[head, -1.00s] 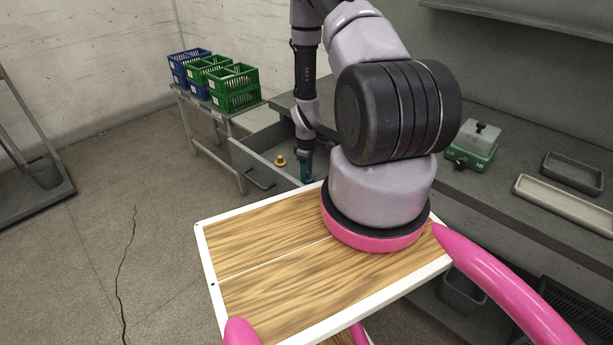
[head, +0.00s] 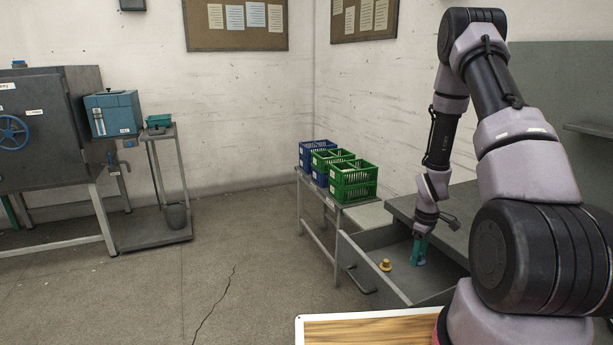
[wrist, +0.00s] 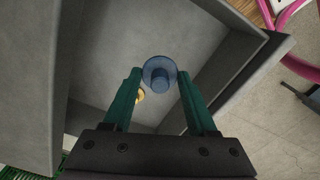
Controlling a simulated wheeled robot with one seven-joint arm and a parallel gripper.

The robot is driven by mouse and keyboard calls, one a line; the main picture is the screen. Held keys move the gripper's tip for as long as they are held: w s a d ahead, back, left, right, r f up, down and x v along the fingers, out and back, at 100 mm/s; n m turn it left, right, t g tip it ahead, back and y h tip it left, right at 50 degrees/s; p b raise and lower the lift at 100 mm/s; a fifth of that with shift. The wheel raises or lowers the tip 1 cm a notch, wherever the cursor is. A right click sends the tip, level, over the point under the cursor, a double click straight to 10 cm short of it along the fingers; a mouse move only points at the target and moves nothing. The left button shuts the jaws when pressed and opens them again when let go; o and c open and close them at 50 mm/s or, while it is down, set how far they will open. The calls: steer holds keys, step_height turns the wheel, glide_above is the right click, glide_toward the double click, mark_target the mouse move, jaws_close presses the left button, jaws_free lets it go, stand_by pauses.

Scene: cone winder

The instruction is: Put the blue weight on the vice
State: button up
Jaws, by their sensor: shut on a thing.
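My gripper (head: 419,250) is down inside an open grey drawer (head: 372,272). In the wrist view its two green fingers (wrist: 160,82) are shut on the blue weight (wrist: 160,76), a round disc with a knob. In the head view the weight is mostly hidden by the fingers. A yellow weight (head: 385,265) stands in the drawer to the left of my gripper, and it shows partly behind a finger in the wrist view (wrist: 140,97). I cannot make out a vice for certain; a small teal item (head: 159,121) on the stand at left is too small to tell.
Green and blue crates (head: 345,175) stand on a side table left of the drawer. A grey bench (head: 455,215) lies behind the drawer. At the far left are a dark cabinet (head: 60,150) and a blue box (head: 113,113). The floor between is clear.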

step_height(320, 180, up, 4)
steer(key=shift+r, duration=0.1)
steer(key=w+a+r+m, duration=0.4)
steer(key=a+r+m, duration=0.4)
steer(key=a, duration=0.1)
steer(key=shift+a+r, duration=0.15)
steer(key=shift+a, duration=0.2)
steer(key=shift+w, duration=0.1)
